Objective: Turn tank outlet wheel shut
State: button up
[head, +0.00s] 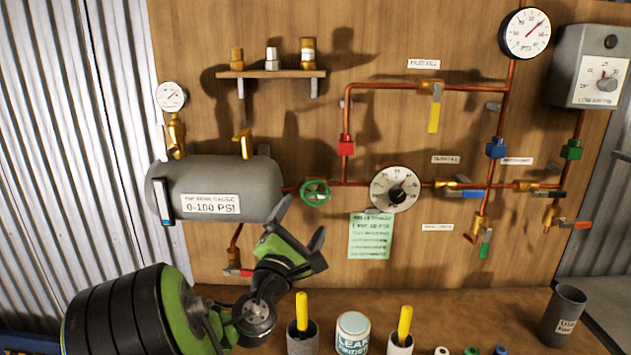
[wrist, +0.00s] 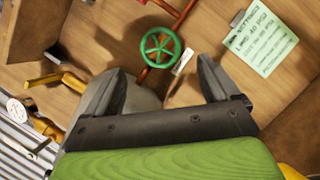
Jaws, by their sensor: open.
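The tank outlet wheel is a small green handwheel (head: 315,191) on the copper pipe just right of the grey tank (head: 228,188). In the wrist view the green wheel (wrist: 160,47) shows ahead of my fingers, a little above the gap between them. My gripper (head: 302,222) is open and empty, below and left of the wheel in the head view. The fingers do not touch the wheel. In the wrist view my gripper (wrist: 165,85) has its two dark fingers spread wide, with the tank partly hidden behind the left one.
A green note (head: 371,236) hangs right of the wheel, below a round dial (head: 396,189). Copper pipes with coloured valve handles run across the wooden board. A red-handled valve (head: 238,271) sits under the tank. Cans and yellow-handled tools (head: 302,312) stand on the bench below.

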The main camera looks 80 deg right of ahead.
aim_at(315, 194)
jog(key=p+x, duration=0.3)
jog(key=x, duration=0.6)
jog(key=shift+r, duration=0.1)
jog(key=shift+d, duration=0.2)
jog(key=shift+c, duration=0.5)
jog(key=c, duration=0.8)
